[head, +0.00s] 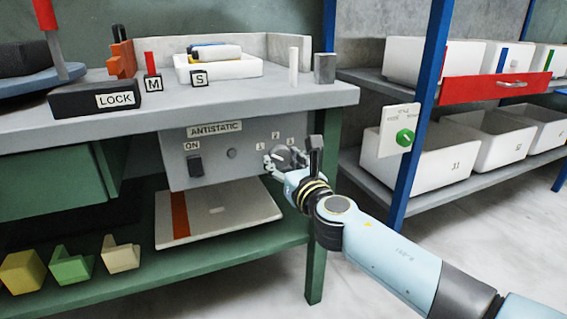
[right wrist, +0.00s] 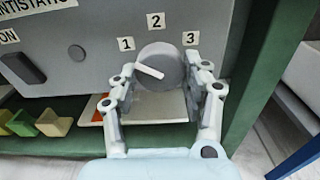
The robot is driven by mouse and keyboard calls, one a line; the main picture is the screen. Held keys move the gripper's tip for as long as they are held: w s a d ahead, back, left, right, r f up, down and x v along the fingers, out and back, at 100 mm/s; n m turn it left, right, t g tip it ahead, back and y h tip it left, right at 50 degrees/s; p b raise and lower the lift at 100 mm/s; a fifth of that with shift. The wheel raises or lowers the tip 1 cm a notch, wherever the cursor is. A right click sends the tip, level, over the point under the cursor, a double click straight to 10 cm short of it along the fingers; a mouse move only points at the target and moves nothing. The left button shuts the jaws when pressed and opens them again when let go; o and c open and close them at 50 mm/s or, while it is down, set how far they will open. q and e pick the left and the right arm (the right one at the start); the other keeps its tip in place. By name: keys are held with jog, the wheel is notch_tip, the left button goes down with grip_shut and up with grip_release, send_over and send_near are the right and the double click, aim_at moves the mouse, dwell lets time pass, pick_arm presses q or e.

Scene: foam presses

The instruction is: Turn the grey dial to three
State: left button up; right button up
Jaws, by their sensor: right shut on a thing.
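The grey dial (head: 283,155) is on the front of the grey ANTISTATIC panel (head: 215,160) under the bench. In the right wrist view the dial (right wrist: 160,60) is round with a white pointer mark, which points left, toward the side of label 1 (right wrist: 126,44). Label 2 (right wrist: 155,21) is above the dial and label 3 (right wrist: 190,38) is at its upper right. My right gripper (head: 285,162) is shut on the dial, with one finger on each side; it also shows in the right wrist view (right wrist: 164,80). My left gripper is not in view.
A green bench leg (head: 316,260) stands just right of the panel. A board with an orange stripe (head: 225,215) lies on the shelf below.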

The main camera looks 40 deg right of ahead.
jog(key=m+b, duration=0.1)
jog(key=m, duration=0.3)
jog(key=shift+f+m, duration=0.1)
jog(key=shift+m, duration=0.2)
jog(key=m+b, duration=0.1)
jog(key=m, duration=0.3)
jog(key=shift+a+m+b, duration=0.1)
jog(key=shift+m+b, duration=0.2)
jog(key=shift+b, duration=0.1)
jog(key=m+b, duration=0.1)
jog(key=m, duration=0.2)
jog(key=shift+m, duration=0.3)
jog(key=m+b, duration=0.1)
jog(key=m, duration=0.3)
jog(key=shift+b, duration=0.35)
jog(key=shift+m+b, duration=0.35)
jog(key=shift+m, duration=0.75)
jog(key=m+b, duration=0.1)
jog(key=m, duration=0.2)
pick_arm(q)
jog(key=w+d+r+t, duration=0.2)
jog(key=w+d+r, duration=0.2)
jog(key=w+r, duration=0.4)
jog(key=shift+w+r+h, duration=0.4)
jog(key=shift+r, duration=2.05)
pick_arm(e)
jog(key=shift+r+m, duration=0.2)
jog(key=shift+m, duration=0.6)
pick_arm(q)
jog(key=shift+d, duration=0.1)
